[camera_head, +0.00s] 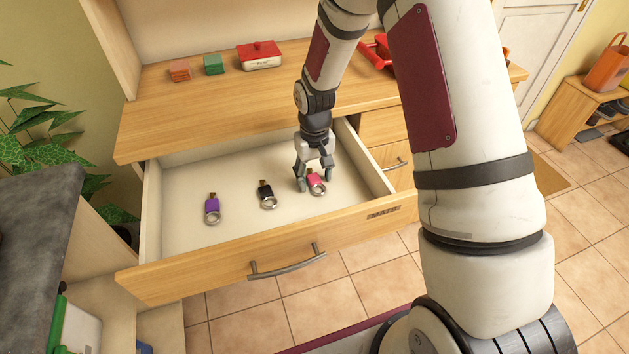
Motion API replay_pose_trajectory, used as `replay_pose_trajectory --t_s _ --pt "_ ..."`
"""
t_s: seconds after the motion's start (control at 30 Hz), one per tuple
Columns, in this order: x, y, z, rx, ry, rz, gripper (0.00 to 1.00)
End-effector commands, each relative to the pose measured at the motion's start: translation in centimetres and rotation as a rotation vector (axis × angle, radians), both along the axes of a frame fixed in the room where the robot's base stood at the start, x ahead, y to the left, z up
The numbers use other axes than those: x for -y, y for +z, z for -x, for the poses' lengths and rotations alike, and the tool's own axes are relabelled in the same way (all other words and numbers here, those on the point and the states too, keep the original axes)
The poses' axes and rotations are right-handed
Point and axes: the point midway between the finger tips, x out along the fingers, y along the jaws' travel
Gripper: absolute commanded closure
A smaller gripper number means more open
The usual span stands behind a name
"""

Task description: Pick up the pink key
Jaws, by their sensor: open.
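The pink key (316,181) lies in the open drawer (185,236), on the right side of its pale floor, with its metal ring toward the front. My gripper (315,184) points down over the pink key, with its fingers open on either side of it. The gripper covers part of the key. I cannot tell whether the fingers touch it.
A black key (266,191) lies just left of the pink key, and a purple key (212,206) lies farther left. The drawer walls and front panel surround them. A red box (259,55), a green block (213,64) and an orange block (180,70) stand on the top.

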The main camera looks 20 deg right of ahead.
Motion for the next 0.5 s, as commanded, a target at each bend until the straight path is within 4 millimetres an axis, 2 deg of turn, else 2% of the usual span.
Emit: replay_pose_trajectory --t_s 0.07,0.1,0.27,0.5 --pt "0.00 0.03 0.01 0.000 0.000 0.000 0.48" --pt "0.00 0.03 0.01 0.000 0.000 0.000 0.53" --pt "0.00 0.04 0.01 0.000 0.000 0.000 0.89" --pt "0.01 0.04 0.01 -0.001 0.000 0.000 0.91"
